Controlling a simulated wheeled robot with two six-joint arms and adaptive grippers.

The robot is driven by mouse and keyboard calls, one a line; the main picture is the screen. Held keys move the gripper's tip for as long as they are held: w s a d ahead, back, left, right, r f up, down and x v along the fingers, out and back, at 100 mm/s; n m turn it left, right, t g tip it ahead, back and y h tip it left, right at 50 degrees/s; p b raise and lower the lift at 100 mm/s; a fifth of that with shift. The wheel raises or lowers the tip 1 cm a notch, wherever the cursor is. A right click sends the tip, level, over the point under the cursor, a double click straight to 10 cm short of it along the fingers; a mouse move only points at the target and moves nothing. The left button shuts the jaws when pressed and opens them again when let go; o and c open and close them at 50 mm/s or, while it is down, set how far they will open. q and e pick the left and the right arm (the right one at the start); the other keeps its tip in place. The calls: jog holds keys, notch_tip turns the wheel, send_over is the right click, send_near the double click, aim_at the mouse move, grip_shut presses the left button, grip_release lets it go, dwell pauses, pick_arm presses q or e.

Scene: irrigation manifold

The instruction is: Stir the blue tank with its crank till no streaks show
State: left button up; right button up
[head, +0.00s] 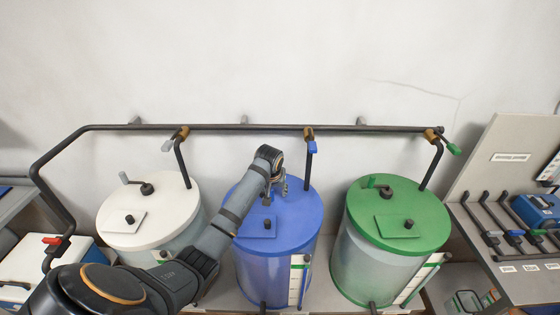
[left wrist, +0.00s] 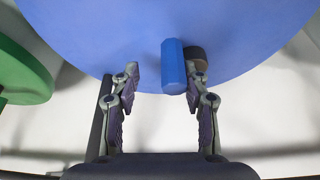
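The blue tank (head: 262,270) stands in the middle of the row under its round blue lid (head: 300,214). Its wall is translucent blue; I cannot clearly tell streaks there. My left gripper (head: 276,192) is over the back of the lid and hides most of the crank in the head view. In the left wrist view, my left gripper (left wrist: 162,78) has its fingers apart. The blue crank handle (left wrist: 173,62) stands between the fingertips, closer to the right finger. The dark crank hub (left wrist: 197,56) is just behind that finger. My right gripper is not in view.
The white tank (head: 152,212) stands left and the green tank (head: 398,222) right, each with its own crank. A dark pipe (head: 240,127) with valves runs along the wall behind. A tool bench (head: 520,270) is far right; a cooler box (head: 85,256) is left.

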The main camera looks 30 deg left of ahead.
pick_arm(q)
jog(key=b+v, duration=0.3)
jog(key=v, duration=0.7)
jog(key=shift+s+r+b, duration=0.2)
jog(key=shift+s+b, duration=0.05)
jog(key=shift+b, duration=0.05)
